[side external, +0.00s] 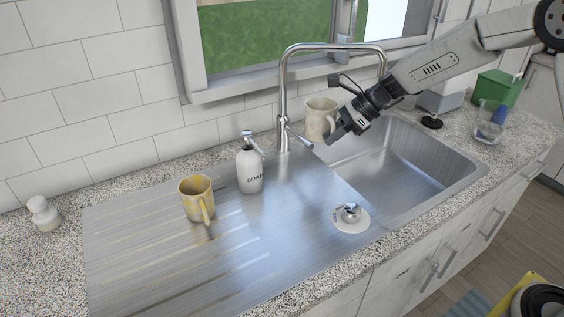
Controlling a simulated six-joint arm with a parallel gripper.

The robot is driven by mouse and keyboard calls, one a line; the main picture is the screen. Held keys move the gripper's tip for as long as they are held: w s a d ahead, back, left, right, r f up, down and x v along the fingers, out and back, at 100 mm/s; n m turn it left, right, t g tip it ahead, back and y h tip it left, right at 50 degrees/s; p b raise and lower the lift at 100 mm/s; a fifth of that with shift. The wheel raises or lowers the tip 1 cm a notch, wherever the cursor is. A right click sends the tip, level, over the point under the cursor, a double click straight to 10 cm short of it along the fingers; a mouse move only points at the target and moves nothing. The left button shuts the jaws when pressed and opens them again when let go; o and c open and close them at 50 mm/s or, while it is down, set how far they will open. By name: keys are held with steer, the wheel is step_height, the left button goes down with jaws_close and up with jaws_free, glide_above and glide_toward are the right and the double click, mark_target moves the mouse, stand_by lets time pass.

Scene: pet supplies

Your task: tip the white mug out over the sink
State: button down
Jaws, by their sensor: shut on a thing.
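The white mug (320,118) looks cream-white and is upright near the back left corner of the sink, just right of the tap's base. My gripper (341,129) comes from the upper right and is shut on the mug at its right side. The fingers hide that side, so I cannot see exactly where they hold it. I cannot tell whether the mug's bottom touches anything. The steel sink basin (415,168) opens below and to the right of the mug, and its visible floor is bare.
The tall tap (284,95) arches over the back of the sink, close to mug and arm. A soap bottle (249,170) and yellow mug (197,199) stand on the drainboard (150,255). A round white item with a metal knob (350,216) lies by the basin's left edge.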

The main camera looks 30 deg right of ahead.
steer(key=s+d+f+n, duration=0.1)
steer(key=s+d+f, duration=0.1)
steer(key=d, duration=1.1)
steer(key=s+d+f+g, duration=0.1)
steer(key=s+d, duration=0.3)
steer(key=d, duration=1)
steer(key=shift+f+n, duration=0.4)
steer(key=shift+f, duration=0.05)
steer(key=shift+a+f, duration=0.1)
steer(key=shift+f, duration=0.05)
steer(key=w+d+f+n+t+h, duration=0.2)
steer(key=f+n+t+h, duration=0.2)
steer(key=f+t+h, duration=0.1)
steer(key=w+d+f+n+t+h, duration=0.2)
steer(key=d+f+n+t+h, duration=0.1)
steer(key=t, duration=0.5)
steer(key=shift+w+f+n+h, duration=0.4)
steer(key=shift+f+n+h, duration=0.3)
steer(key=shift+f+h, duration=0.5)
steer(key=shift+a+y, duration=0.2)
steer(key=shift+y, duration=0.1)
stand_by(0.8)
